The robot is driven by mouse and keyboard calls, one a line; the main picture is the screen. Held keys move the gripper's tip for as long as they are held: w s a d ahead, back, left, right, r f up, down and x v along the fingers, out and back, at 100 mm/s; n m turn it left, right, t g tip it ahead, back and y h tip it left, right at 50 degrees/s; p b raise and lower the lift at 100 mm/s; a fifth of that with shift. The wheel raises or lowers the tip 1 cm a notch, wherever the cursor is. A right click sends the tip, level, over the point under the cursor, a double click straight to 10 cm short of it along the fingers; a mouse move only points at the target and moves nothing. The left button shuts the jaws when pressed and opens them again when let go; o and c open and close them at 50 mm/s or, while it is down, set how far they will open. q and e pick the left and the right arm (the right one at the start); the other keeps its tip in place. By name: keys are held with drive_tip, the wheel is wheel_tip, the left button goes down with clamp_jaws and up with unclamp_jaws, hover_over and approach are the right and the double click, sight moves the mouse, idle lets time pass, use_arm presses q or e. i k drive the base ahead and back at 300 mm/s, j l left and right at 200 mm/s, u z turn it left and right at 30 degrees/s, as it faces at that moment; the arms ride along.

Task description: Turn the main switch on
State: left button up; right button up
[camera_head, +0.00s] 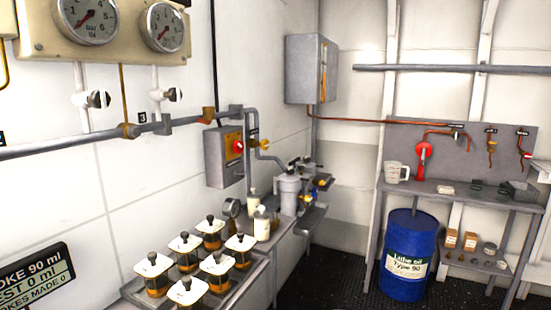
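A red rotary switch knob (238,147) on a yellow plate sits on the side of a grey box (213,160) fixed to the left wall. It looks like the main switch, but no label is readable. The knob's exact position is too small to tell. Neither of my grippers is in view, and nothing touches the switch.
Pipes and grey filter housings (289,192) stand right of the box. Below, a bench tray (240,292) holds several lidded sample jars. A blue oil drum (409,255) stands under the right workbench (460,195). A grey cabinet (306,68) hangs at the back. Dark floor is open mid-room.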

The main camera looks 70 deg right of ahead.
sight(238, 147)
drive_tip(key=z, duration=1.85)
